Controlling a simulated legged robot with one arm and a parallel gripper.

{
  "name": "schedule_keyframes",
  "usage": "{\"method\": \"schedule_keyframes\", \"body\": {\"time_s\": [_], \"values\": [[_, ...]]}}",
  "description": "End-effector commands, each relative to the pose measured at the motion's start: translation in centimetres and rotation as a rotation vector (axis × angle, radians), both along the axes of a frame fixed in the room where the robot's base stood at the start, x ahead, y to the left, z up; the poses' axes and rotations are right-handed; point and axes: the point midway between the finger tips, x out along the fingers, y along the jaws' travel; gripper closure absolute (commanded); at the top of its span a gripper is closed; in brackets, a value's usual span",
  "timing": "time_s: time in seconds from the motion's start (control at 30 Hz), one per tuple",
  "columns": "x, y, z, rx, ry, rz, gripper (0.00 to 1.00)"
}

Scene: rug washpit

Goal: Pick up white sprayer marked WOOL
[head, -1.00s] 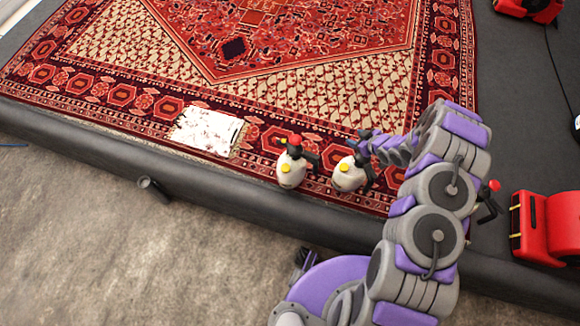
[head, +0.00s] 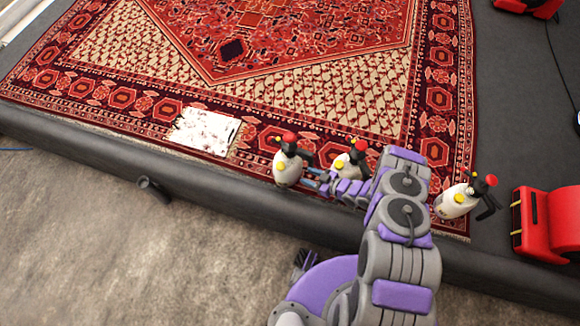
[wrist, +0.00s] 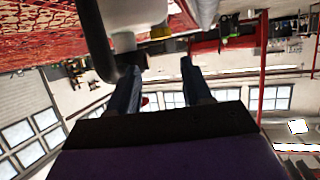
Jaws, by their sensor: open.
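Three white sprayers with red tops and black handles stand in a row near the rug's front edge in the head view: a left one (head: 287,172), a middle one (head: 345,163) partly behind my arm, and a right one (head: 455,204). No WOOL marking is readable on any of them. My gripper (head: 313,179) is open, its fingers pointing left at the left sprayer, in the gap between it and the middle one. In the wrist view, my gripper (wrist: 161,70) has its fingers apart with nothing visible between them. A white sprayer body (wrist: 132,12) shows just beyond the fingertips.
The patterned red rug (head: 330,40) lies on a dark raised platform (head: 90,122). A stained white sheet (head: 203,132) lies left of the sprayers. A red machine (head: 545,225) stands at the right. The grey floor in front is mostly clear.

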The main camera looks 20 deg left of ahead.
Motion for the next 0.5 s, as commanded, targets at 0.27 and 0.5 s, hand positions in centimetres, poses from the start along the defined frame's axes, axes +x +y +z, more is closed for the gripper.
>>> {"method": "schedule_keyframes", "body": {"time_s": [0.27, 0.5], "values": [[0.5, 5.5, -2.4, -0.005, 0.001, 0.004, 0.51], [0.9, 6.8, -2.8, 0.003, 0.003, 0.0, 0.51]]}}
